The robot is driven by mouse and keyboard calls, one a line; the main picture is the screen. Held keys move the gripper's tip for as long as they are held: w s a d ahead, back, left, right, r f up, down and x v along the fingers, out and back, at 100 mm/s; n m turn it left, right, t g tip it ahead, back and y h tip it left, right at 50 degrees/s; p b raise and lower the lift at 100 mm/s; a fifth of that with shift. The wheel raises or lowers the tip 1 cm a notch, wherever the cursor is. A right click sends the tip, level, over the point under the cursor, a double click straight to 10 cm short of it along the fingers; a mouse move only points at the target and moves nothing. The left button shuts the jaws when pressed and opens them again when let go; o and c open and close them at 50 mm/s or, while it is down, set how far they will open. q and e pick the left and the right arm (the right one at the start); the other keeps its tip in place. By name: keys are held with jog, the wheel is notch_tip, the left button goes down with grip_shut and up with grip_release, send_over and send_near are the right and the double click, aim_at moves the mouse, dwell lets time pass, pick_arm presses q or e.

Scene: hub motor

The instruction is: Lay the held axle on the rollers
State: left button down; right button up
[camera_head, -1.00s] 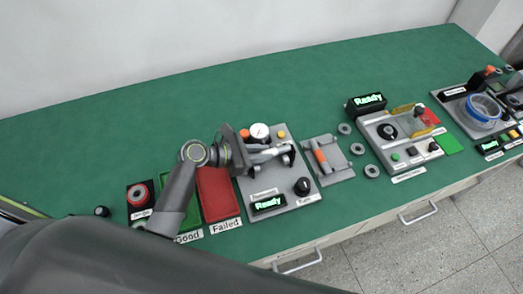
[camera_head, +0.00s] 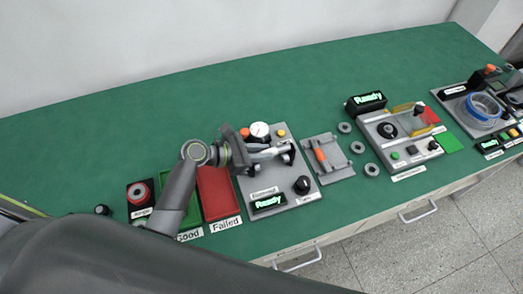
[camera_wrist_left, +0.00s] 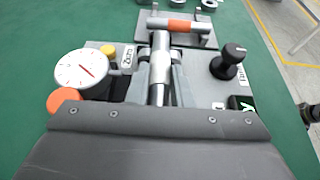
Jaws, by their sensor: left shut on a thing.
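My left gripper (camera_head: 256,155) is shut on a silver axle (camera_head: 270,153) above the grey gauge station (camera_head: 278,197). In the left wrist view the axle (camera_wrist_left: 159,66) points away from me, over the middle of the station. The left gripper's fingers (camera_wrist_left: 160,92) are partly hidden behind the dark wrist housing. Dark roller supports (camera_head: 290,156) stand at the axle's right end in the head view. I cannot tell whether the axle touches the rollers, since the contact is hidden. My right gripper is not in view.
The dial gauge (camera_head: 259,131) stands close behind the axle. A black knob (camera_head: 302,185) is at the station's front right. A grey stand (camera_head: 336,168) with an orange-banded part (camera_head: 320,157) lies to the right. Red (camera_head: 214,190) and green trays lie left. Open table is behind.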

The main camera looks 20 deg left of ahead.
pick_arm(q)
jog(key=shift+f, duration=0.35)
dwell(0.7)
jog(key=c, duration=0.8)
grip_release()
jog(key=shift+f, duration=0.1)
notch_tip(320, 180, up, 7)
jog(key=p, duration=0.8)
jog(key=shift+p, duration=0.35)
